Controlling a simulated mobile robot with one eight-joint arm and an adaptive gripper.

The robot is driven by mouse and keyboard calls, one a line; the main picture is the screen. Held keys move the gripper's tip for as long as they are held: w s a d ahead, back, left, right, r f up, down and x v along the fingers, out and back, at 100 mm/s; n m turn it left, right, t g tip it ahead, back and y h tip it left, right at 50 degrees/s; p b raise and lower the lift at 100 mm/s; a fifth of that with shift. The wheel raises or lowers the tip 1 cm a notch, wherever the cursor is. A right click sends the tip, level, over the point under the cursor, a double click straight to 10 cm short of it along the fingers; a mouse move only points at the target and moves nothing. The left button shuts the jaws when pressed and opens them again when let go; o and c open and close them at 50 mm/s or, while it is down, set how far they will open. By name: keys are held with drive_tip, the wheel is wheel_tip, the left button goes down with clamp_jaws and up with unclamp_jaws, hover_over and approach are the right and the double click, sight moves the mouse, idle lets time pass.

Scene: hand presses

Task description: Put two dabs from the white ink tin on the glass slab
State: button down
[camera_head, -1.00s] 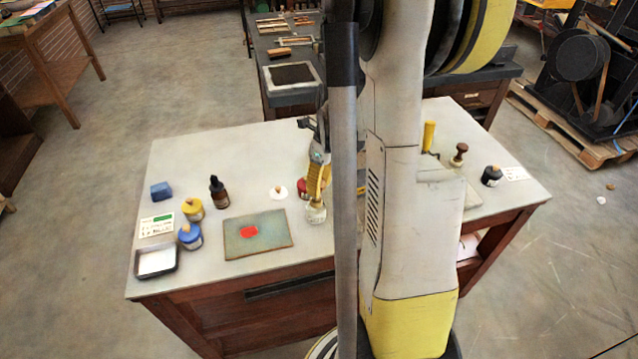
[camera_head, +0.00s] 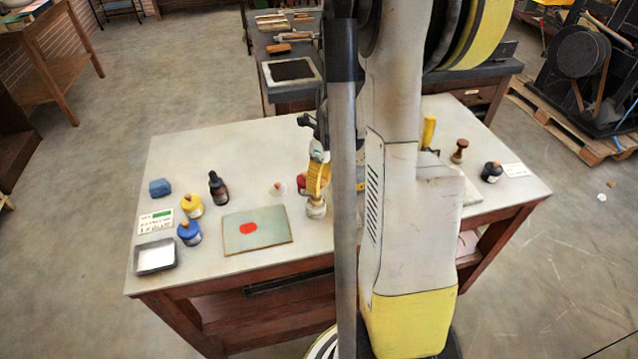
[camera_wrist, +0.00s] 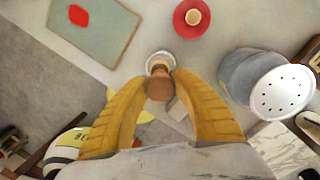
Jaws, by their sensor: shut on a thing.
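My gripper (camera_head: 317,196) has its yellow fingers over the white ink tin (camera_head: 316,211), right of the glass slab. In the wrist view my gripper (camera_wrist: 160,88) is shut on a brown wooden knob (camera_wrist: 159,84), the top of a dabber. The pale tin (camera_wrist: 160,60) shows just beyond the knob. The dabber's lower end is hidden, so I cannot tell whether it is in the tin. The greenish glass slab (camera_head: 272,239) lies flat with one red patch (camera_head: 248,228) on it. The slab also shows at upper left in the wrist view (camera_wrist: 112,34). I see no white dab on it.
A red tin (camera_wrist: 188,28) with a wooden knob stands close to the white tin. Yellow (camera_head: 192,207) and blue (camera_head: 189,234) tins, a dark bottle (camera_head: 218,188) and a metal tray (camera_head: 154,267) stand left.

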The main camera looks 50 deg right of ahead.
drive_tip(key=shift+f+b, duration=0.55)
drive_tip(key=shift+f, duration=0.05)
idle(1.0)
idle(0.5)
drive_tip(key=shift+r+p, duration=2.6)
drive_tip(key=shift+r, duration=0.95)
drive_tip(key=shift+a+f, duration=0.1)
drive_tip(key=shift+f, duration=0.05)
